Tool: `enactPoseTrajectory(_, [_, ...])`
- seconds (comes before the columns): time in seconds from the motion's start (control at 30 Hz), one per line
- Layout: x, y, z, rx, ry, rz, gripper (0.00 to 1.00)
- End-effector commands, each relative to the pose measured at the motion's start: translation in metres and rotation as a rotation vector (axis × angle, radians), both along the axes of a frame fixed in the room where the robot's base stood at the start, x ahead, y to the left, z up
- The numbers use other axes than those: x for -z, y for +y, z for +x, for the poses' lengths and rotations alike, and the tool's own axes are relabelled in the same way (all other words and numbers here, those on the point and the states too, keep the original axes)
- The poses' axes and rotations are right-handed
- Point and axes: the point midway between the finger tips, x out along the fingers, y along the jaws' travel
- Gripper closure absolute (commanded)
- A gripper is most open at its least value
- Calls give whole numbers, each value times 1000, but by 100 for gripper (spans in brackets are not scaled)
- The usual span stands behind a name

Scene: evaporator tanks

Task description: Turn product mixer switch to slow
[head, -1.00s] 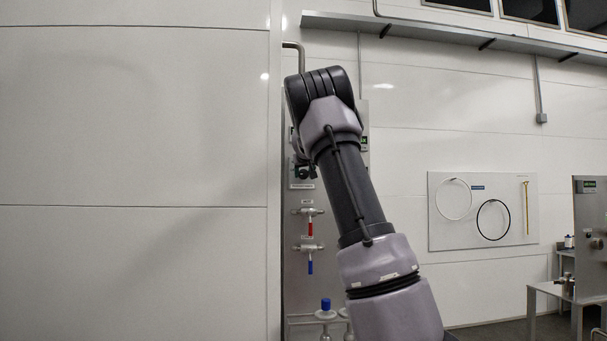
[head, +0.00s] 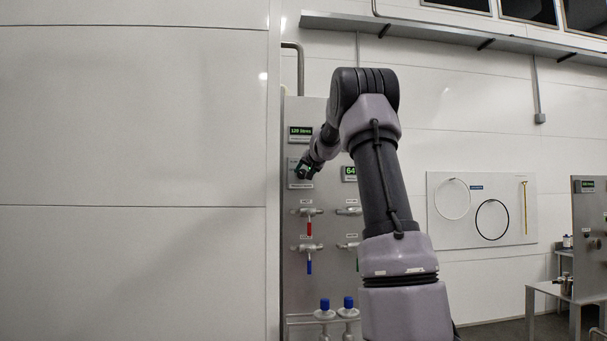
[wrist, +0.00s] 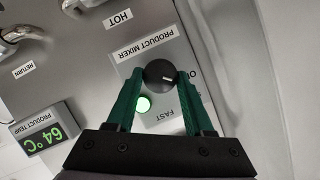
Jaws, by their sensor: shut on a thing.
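The product mixer switch is a round black knob (wrist: 160,75) on a light plate (wrist: 157,100) labelled PRODUCT MIXER, seen upside down in the wrist view. A white mark on the knob points toward the right of that picture. The word FAST and part of another label show on the plate; my finger covers the rest. My gripper (wrist: 160,80) is shut on the knob, one green finger on each side. In the head view my gripper (head: 304,170) is at the panel's upper left, and the knob is hidden there.
The grey panel (head: 292,235) carries a display reading 128 litres (head: 300,132), a 64 display (head: 350,173), a red-handled valve (head: 309,226) and a blue-handled valve (head: 309,262). A white wall (head: 140,120) stands close on the left.

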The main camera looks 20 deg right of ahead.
Motion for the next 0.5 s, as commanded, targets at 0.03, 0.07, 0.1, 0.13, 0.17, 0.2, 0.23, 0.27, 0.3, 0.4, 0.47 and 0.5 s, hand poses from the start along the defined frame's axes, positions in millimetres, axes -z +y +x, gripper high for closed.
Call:
enactPoseTrajectory(0.03, [0, -1, -1, 2, -6, 20, 100])
enactPoseTrajectory(0.07, [0, -2, -1, 2, -8, 29, 100])
enactPoseTrajectory(0.1, [0, -1, 0, 2, -12, 41, 100])
enactPoseTrajectory(0.13, [0, -1, 0, 1, -15, 49, 100])
enactPoseTrajectory(0.17, [0, -1, 0, 1, -16, 55, 100])
enactPoseTrajectory(0.2, [0, -1, -1, 1, -18, 62, 100])
enactPoseTrajectory(0.23, [0, -1, 0, 1, -20, 67, 100])
enactPoseTrajectory(0.27, [0, -1, 0, 0, -20, 72, 100])
enactPoseTrajectory(0.3, [0, -1, 0, 0, -22, 76, 100])
enactPoseTrajectory(0.4, [0, -1, 0, 0, -23, 80, 100])
enactPoseTrajectory(0.47, [0, -1, 0, 0, -23, 81, 100])
enactPoseTrajectory(0.5, [1, 0, 0, 0, -23, 81, 100])
